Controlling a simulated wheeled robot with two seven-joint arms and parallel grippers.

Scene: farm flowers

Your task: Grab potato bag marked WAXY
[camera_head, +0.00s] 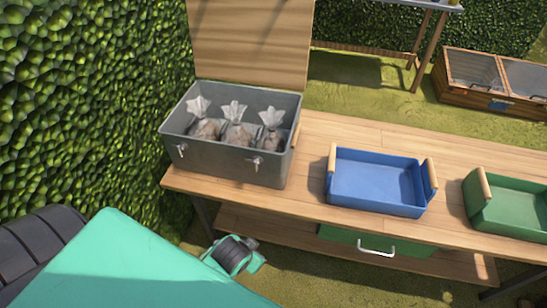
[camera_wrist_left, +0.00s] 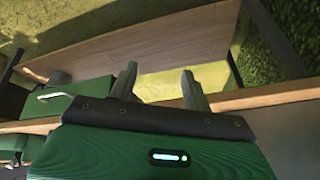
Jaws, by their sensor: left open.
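Three clear bags of potatoes, left (camera_head: 207,127), middle (camera_head: 237,132) and right (camera_head: 269,136), stand in a row inside a grey metal box (camera_head: 212,160) on the wooden table. Their tops are gathered and pale. No WAXY marking is readable on any of them, and their lower parts are hidden by the box's front wall. My left gripper (camera_wrist_left: 160,82) is open and empty in the left wrist view, with no bag near its fingers. Its fingers do not show in the head view. My right gripper is in neither view.
The box's wooden lid (camera_head: 250,42) stands open at the back. A blue tray (camera_head: 376,203) and a green tray (camera_head: 512,222) sit to the right on the table (camera_head: 310,180). A hedge (camera_head: 85,100) borders the left.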

